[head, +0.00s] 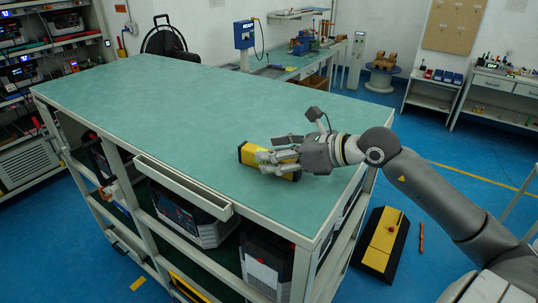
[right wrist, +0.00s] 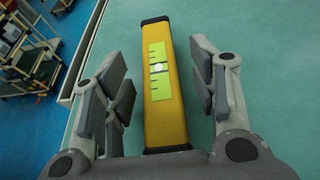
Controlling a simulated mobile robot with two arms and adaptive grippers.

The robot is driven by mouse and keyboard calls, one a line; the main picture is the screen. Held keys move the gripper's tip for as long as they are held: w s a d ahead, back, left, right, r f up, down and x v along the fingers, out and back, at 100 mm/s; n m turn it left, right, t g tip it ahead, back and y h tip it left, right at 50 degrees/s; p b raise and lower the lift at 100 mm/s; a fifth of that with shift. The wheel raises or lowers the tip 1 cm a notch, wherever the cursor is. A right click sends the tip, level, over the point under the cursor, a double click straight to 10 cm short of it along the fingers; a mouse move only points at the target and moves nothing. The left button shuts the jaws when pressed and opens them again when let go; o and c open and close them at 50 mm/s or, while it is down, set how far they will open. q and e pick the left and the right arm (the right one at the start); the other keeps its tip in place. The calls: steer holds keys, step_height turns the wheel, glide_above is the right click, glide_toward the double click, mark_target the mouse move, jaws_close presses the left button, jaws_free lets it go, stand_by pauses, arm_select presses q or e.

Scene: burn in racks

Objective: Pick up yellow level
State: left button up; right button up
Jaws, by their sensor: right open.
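The yellow level (head: 250,156) is a bar with dark ends, lying on the green tabletop (head: 185,110) near its right end. In the right wrist view the level (right wrist: 176,115) shows a lime-green scale label on its upper face. My right gripper (head: 272,158) is at the level, hiding its middle in the head view. In the right wrist view the right gripper (right wrist: 163,95) is open, with its fingers on both sides of the level and a gap showing on each side. My left gripper is not in view.
Most of the tabletop is bare. A shallow open drawer or tray (head: 183,187) sticks out from the table's front side. Equipment cases (head: 190,215) stand on the shelf below. A yellow and black case (head: 382,240) lies on the blue floor at right.

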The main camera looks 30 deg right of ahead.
steer(key=shift+w+a+f, duration=0.1)
steer(key=shift+w+f, duration=0.05)
steer(key=shift+w, duration=0.05)
steer(key=shift+c, duration=0.3)
steer(key=c, duration=1.1)
jaws_close()
